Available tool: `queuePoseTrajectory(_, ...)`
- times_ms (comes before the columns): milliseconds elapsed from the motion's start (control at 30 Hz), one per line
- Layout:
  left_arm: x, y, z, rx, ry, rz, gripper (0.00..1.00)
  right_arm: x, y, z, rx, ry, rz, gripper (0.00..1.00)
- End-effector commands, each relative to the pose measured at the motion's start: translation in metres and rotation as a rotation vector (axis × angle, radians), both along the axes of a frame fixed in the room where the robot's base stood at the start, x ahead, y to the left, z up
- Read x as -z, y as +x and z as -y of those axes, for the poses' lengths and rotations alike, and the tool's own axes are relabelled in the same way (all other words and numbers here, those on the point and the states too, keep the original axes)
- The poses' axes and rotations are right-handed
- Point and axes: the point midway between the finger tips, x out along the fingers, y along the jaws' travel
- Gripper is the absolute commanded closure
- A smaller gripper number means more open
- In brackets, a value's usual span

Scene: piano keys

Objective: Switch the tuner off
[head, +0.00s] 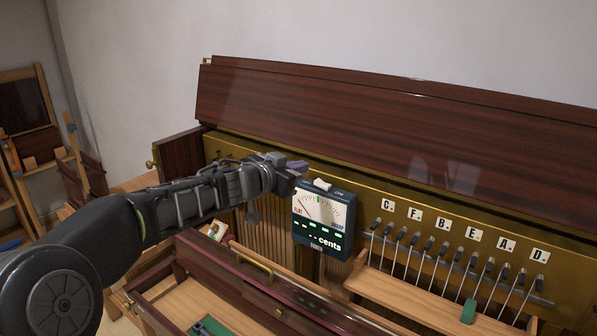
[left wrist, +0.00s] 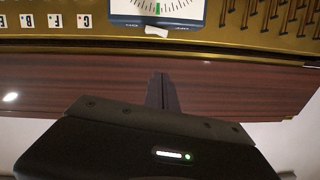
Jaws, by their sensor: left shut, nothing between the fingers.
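The tuner (head: 318,237) is a dark blue box on the front of the piano, with a white dial and a lit green readout marked "cents". A white rocker switch (head: 322,184) sits on its top edge, with "ON" printed to its right. My left gripper (head: 299,166) is shut and empty, just above and to the left of the switch, seemingly apart from it. In the left wrist view, the switch (left wrist: 157,31) shows upside down, beyond the shut fingers (left wrist: 162,90). My right gripper is not in view.
The raised dark lid (head: 380,110) stands behind the tuner. A row of tuning pins and hammers (head: 450,250) with letter tiles lies to the right. A wooden rail (head: 410,297) holds a green block (head: 468,311). An open drawer-like box (head: 160,300) is at lower left.

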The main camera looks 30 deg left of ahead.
Motion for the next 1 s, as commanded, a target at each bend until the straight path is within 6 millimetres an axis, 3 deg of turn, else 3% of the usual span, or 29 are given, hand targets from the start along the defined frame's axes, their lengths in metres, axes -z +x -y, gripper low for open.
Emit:
queuePoseTrajectory(400,0.020,0.079,0.009,0.001,-0.002,-0.002,1.00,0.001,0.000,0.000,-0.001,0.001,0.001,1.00)
queuePoseTrajectory(467,0.040,0.078,0.005,-0.002,-0.001,-0.002,1.00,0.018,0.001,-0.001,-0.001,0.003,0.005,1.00)
queuePoseTrajectory(600,0.054,0.078,0.002,0.000,-0.001,0.000,1.00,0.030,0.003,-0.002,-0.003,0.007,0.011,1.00)
queuePoseTrajectory(1000,0.059,0.078,0.001,0.001,0.000,0.000,1.00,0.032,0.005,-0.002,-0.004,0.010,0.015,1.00)
